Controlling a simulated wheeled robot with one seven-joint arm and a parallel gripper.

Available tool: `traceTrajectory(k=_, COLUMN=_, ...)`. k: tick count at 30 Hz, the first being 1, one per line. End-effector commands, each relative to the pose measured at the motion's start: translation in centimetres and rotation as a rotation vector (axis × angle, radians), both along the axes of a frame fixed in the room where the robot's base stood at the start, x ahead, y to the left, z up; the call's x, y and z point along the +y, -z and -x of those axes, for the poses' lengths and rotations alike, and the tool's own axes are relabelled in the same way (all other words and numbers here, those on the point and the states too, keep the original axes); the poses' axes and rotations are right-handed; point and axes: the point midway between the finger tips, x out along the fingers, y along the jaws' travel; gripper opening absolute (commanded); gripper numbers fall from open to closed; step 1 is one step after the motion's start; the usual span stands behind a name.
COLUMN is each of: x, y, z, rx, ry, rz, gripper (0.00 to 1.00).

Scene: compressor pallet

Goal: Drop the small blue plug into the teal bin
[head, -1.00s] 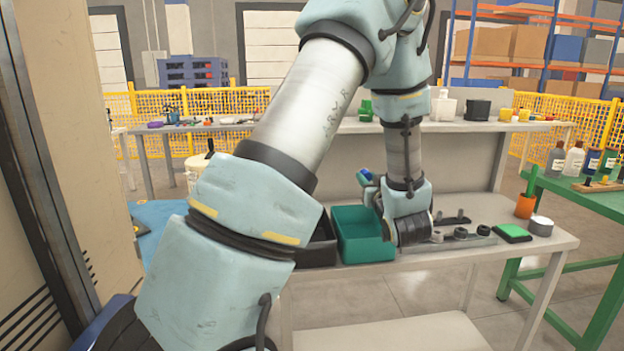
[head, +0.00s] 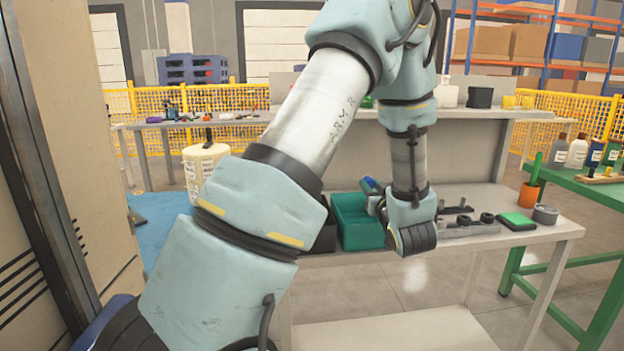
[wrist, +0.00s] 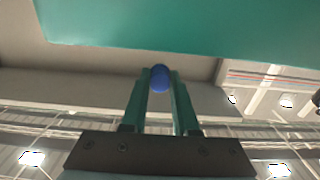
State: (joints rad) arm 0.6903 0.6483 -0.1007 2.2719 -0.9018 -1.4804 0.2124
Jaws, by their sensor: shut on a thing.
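The teal bin (head: 362,236) stands on the near edge of the grey bench, partly hidden by my arm's wrist. It also fills the top of the wrist view (wrist: 180,25). My gripper (wrist: 160,82) has two teal fingers shut on the small blue plug (wrist: 160,76), which sits between their tips. The plug appears just below the bin's edge in the wrist view, with a strip of grey between them. In the head view, a small blue and teal patch shows at the bin's back right, beside my wrist; I cannot tell the plug's height over the bin there.
A black bin (head: 325,238) stands left of the teal bin. Right of my wrist are a grey fixture with black knobs (head: 468,224), a green pad (head: 517,221), an orange cup (head: 531,193) and a grey roll (head: 545,214). A green table (head: 590,190) stands at the right.

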Motion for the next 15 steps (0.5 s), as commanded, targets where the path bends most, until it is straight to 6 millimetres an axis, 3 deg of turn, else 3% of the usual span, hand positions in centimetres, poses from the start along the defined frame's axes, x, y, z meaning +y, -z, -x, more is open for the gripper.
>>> traceTrajectory(k=2, x=0.0, y=-0.04, z=0.0, rx=0.0, ry=0.0, rz=0.0, gripper=0.0)
traceTrajectory(k=3, x=0.0, y=-0.04, z=0.0, rx=0.0, ry=0.0, rz=0.0, gripper=0.31)
traceTrajectory(k=11, x=0.0, y=-0.04, z=0.0, rx=0.0, ry=0.0, rz=0.0, gripper=0.61)
traceTrajectory(k=15, x=0.0, y=-0.03, z=0.0, rx=0.001, ry=0.0, rz=0.0, gripper=0.63)
